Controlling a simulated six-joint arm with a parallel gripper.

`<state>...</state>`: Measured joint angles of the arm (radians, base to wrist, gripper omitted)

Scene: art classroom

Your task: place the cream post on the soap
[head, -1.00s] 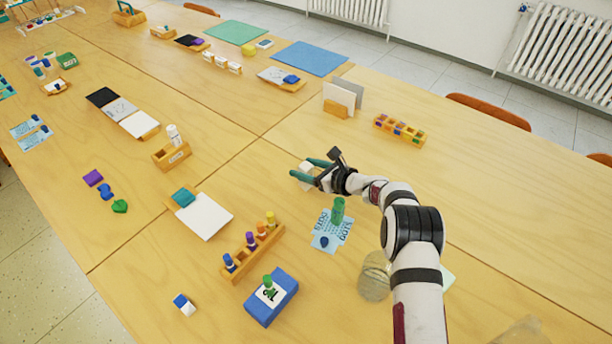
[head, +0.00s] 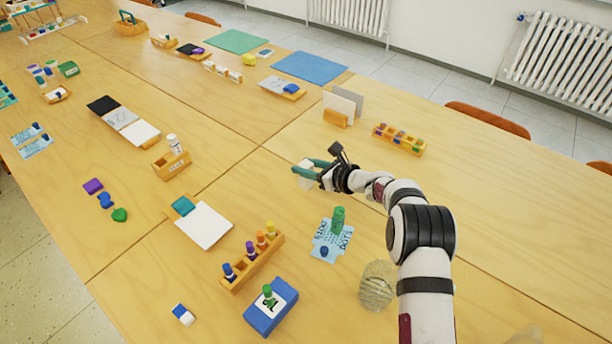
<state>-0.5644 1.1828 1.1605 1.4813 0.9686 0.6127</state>
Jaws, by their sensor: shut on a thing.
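My gripper (head: 304,168), with teal fingers, is shut on a small pale cream piece, which I take as the cream post (head: 306,182). It is above or at the middle of the wooden table; I cannot tell whether its lower end touches the wood. The fingers hide part of it. I cannot tell for sure which thing is the soap. A rounded yellow block (head: 249,60) near the far edge and a small blue and white block (head: 183,314) at the front left are both in view, apart from my gripper.
A green post (head: 338,217) stands on a blue card right of centre, near a glass jar (head: 376,287). A wooden rack of coloured pegs (head: 252,260) and a blue box (head: 271,306) are in front. A holder with grey panels (head: 341,105) stands behind. Bare wood lies around the gripper.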

